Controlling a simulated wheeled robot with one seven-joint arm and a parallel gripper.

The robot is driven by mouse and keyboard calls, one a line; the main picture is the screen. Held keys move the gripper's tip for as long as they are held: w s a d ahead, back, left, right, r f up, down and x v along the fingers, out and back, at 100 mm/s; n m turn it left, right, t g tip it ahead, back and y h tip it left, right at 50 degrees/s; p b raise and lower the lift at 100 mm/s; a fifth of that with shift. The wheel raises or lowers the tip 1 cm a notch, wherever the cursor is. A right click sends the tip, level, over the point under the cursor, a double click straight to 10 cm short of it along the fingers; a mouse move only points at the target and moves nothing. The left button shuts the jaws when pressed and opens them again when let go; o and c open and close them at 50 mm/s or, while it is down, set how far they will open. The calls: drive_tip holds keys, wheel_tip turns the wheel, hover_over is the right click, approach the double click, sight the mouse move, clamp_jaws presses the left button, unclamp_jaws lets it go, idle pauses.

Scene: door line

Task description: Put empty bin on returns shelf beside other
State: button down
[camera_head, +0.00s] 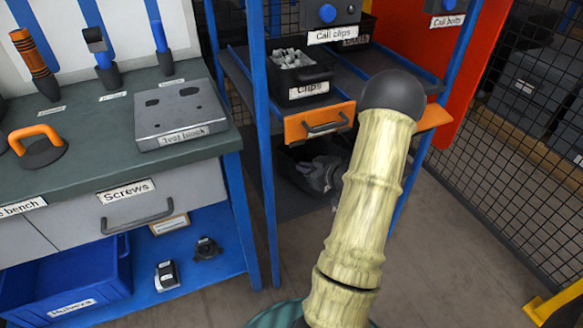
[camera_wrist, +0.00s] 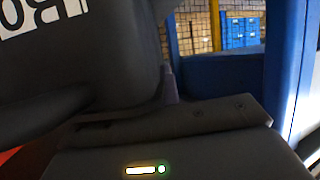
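In the wrist view, a dark bin (camera_wrist: 80,70) fills the upper left, very close, with part of a white label cut off by the frame. My gripper (camera_wrist: 168,85) shows only in part; a thin finger-like piece stands against the bin's side. Whether it grips the bin cannot be told. In the head view, a dark bin labelled Clips (camera_head: 300,78), holding pale pieces, sits on the blue rack's upper shelf. A second dark bin (camera_head: 357,32) is behind it, partly hidden. My gripper is not clear in the head view; my pale arm covers the middle.
Dark grey shapes (camera_head: 318,172) lie under the orange drawer front (camera_head: 318,122), partly hidden. A workbench (camera_head: 110,125) with a test block (camera_head: 180,115) stands left. A blue crate (camera_head: 70,280) is beneath it. Mesh fencing (camera_head: 500,130) is right. Floor is open at lower right.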

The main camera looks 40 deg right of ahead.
sight(290, 165)
drive_tip(key=w, duration=0.5)
drive_tip(key=shift+w+a+b, duration=0.15)
drive_tip(key=shift+a+b, duration=0.2)
drive_tip(key=shift+b, duration=0.05)
drive_tip(key=shift+w, duration=0.15)
drive_tip(key=f+b, duration=0.1)
drive_tip(key=w+f+b, duration=0.1)
drive_tip(key=shift+a+f, duration=0.1)
drive_tip(key=shift+f, duration=0.75)
drive_tip(key=c, duration=1.6)
unclamp_jaws()
drive_tip(key=shift+s, duration=0.1)
drive_tip(key=shift+c, duration=0.2)
